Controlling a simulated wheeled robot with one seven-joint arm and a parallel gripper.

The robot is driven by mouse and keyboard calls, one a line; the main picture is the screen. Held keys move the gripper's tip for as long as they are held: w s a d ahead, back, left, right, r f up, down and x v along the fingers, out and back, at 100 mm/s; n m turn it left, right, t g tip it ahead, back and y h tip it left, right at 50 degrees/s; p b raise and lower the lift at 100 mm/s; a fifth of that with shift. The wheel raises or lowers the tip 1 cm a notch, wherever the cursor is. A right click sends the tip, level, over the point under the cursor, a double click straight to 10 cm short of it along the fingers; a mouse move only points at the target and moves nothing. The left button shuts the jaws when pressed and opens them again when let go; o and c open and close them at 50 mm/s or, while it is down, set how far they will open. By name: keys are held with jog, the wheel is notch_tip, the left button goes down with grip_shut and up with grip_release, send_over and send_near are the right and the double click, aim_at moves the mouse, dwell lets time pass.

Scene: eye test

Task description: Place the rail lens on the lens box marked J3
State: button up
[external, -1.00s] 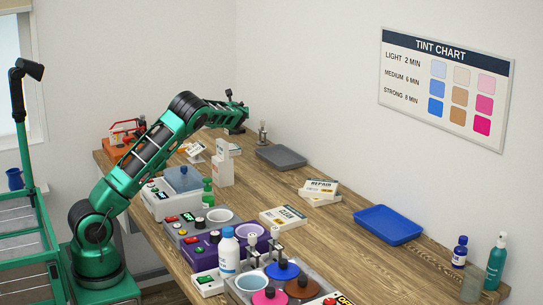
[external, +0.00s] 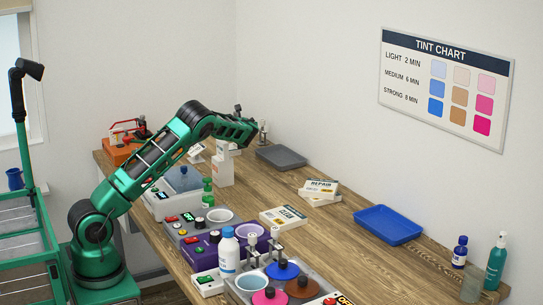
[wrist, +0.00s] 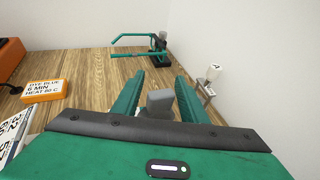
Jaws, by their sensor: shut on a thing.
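My gripper (wrist: 160,92) is shut on a small grey piece (wrist: 160,104), which sits between its two green fingers in the wrist view. It may be the rail lens, but I cannot tell from its shape. In the external view my gripper (external: 249,131) is over the far part of the wooden bench, and the held piece cannot be made out. No box with a readable J3 mark shows. A white printed thing (wrist: 12,138) is cut off at the lower left of the wrist view; its marking is not clear.
A stand with green arms (wrist: 158,45) is beyond my fingers, and a small metal stand (wrist: 206,88) is to their right by the wall. An orange label block (wrist: 43,90) lies left. A grey tray (external: 281,157), CLEAN box (external: 284,217) and blue tray (external: 388,224) are on the bench.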

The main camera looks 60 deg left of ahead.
jog(key=o, duration=1.5)
jog(key=shift+c, duration=0.2)
jog(key=v, duration=1.2)
jog(key=shift+d, duration=0.1)
